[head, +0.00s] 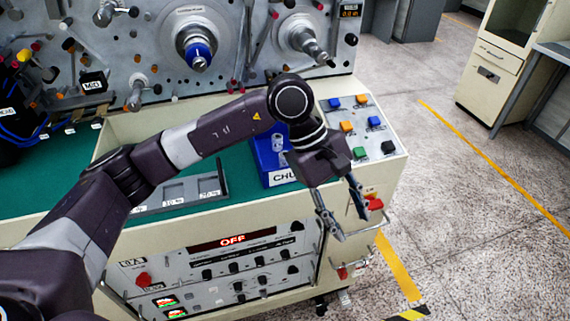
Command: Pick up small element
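My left gripper (352,227) hangs in front of the right end of the machine's front edge, pointing down. Its two fingers are spread apart with nothing between them. I cannot single out the small element for certain. A blue box (264,160) with a label starting "CHU" stands on the green worktop behind my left wrist, partly hidden by it. A grey tray (222,178) with labelled sections lies on the worktop left of the box, partly covered by my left arm. My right gripper is not in view.
The winding machine (240,50) with spindles stands behind the green worktop (232,150). A button panel (362,130) is at the right, with a red knob (373,203) beside my gripper. A control panel (215,265) reading OFF is below. Open floor (470,220) lies right.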

